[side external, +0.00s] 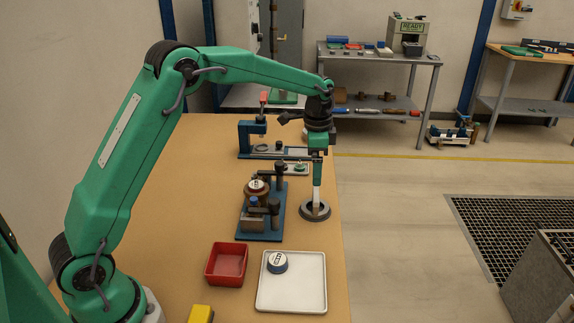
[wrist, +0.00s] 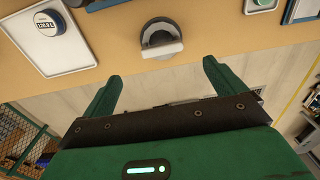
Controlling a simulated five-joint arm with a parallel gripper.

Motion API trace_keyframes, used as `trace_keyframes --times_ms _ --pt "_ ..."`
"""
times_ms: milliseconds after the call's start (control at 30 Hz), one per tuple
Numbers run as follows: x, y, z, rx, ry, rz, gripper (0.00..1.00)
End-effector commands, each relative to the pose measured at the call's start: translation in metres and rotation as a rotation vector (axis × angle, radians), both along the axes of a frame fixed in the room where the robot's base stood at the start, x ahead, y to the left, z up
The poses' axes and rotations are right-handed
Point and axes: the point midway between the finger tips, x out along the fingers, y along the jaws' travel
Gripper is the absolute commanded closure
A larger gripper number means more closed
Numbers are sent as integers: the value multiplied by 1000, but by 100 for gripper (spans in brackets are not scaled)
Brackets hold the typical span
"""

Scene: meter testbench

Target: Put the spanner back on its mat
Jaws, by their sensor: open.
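My gripper (wrist: 160,80) is open, its two green fingers apart with nothing between them. In the side external view my gripper (side external: 318,156) points down over the right edge of the bench, above a dark round ring (side external: 303,212). A pale upright piece (side external: 317,196) shows between the gripper and the ring. The wrist view shows the ring (wrist: 149,30) ahead of the fingers, with a pale metallic piece (wrist: 162,49) across its near side. I cannot make out a spanner for sure, nor tell which surface is its mat.
A white tray (side external: 305,300) holds a round labelled meter (side external: 277,262). A red bin (side external: 226,264) stands left of it, a yellow block (side external: 201,314) in front. A blue fixture (side external: 262,226) and a blue press (side external: 250,136) stand further back. The left of the bench is mostly clear.

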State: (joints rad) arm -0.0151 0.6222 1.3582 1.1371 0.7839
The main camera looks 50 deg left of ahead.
Motion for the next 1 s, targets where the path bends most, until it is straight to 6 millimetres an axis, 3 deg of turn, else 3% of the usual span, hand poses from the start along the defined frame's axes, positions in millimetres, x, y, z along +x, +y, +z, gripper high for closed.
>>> trace_keyframes --times_ms 267,600,1000 --pt "-32 -2 45 -4 -59 89 5" --pt "-95 -4 99 -23 -153 242 5" --pt "-179 -6 133 -65 -259 421 5"
